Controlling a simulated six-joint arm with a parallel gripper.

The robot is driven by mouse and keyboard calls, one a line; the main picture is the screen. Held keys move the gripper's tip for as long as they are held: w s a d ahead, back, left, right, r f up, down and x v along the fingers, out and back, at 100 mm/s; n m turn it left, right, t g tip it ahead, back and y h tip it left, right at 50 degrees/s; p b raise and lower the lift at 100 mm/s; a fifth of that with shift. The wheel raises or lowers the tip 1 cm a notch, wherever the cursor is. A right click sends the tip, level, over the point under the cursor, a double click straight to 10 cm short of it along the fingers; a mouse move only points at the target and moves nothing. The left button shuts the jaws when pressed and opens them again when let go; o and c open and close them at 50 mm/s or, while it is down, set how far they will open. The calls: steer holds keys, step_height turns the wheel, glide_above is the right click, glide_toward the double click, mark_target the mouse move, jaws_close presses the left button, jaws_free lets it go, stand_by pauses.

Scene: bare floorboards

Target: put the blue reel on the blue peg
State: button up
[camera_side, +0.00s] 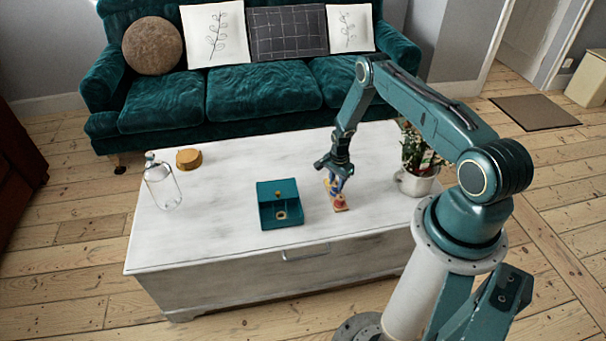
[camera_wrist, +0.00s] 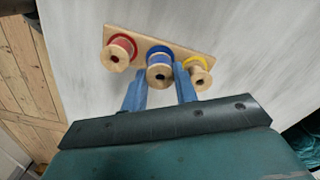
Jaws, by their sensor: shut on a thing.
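A light wooden board (camera_wrist: 198,51) lies on the white table and carries a red reel (camera_wrist: 118,52), the blue reel (camera_wrist: 158,55) and a yellow reel (camera_wrist: 197,70) in a row. In the side view the board (camera_side: 331,186) shows below my gripper (camera_side: 338,180), partly hidden by it. In the wrist view my gripper (camera_wrist: 160,73) has one blue finger on each side of the blue reel and is shut on it. The blue reel is at the middle place, over the board. The blue peg is hidden by the reel; I cannot tell whether the reel is fully down.
On the white table (camera_side: 230,175), a teal open box (camera_side: 267,190) stands left of the board. A potted plant (camera_side: 416,182) stands close on the right. A glass bottle (camera_side: 163,187) and a round yellow-brown box (camera_side: 189,159) are far left. Table space between them is clear.

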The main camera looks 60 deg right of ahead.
steer(key=shift+f, duration=0.65)
stand_by(0.5)
steer(key=o, duration=1)
steer(key=shift+r, duration=0.2)
steer(key=shift+r, duration=3.3)
